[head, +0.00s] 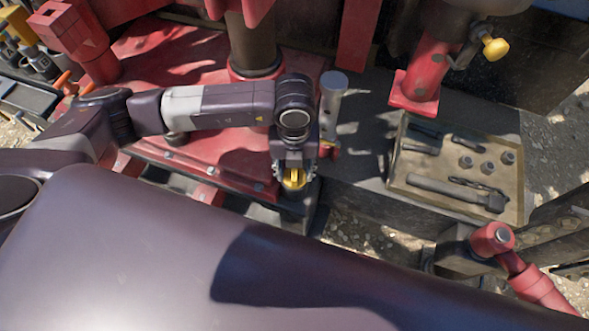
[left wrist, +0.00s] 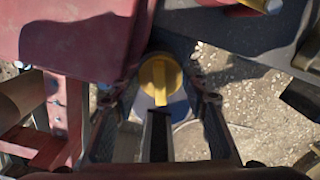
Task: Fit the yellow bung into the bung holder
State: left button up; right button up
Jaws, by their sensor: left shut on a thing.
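The yellow bung (head: 295,178) is between the fingers of my left gripper (head: 293,184), which is shut on it beside the front edge of the red deck. In the left wrist view the bung's round yellow top with its raised bar (left wrist: 159,74) shows between the fingertips of the left gripper (left wrist: 160,92). A pale blue-grey round part shows just below the bung there; I cannot tell whether it is the bung holder or part of the bung. A dark block stands under the gripper in the head view; whether it is the holder is unclear. My right gripper is not in view.
A grey upright cylinder (head: 333,98) stands just right of the gripper. A tray (head: 397,178) with tools and nuts lies further right. A red-capped post (head: 492,240) stands at lower right.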

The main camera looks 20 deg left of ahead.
pick_arm(q)
jog(key=o, duration=1.1)
notch_tip(320, 180, up, 8)
jog(key=shift+f, duration=0.25)
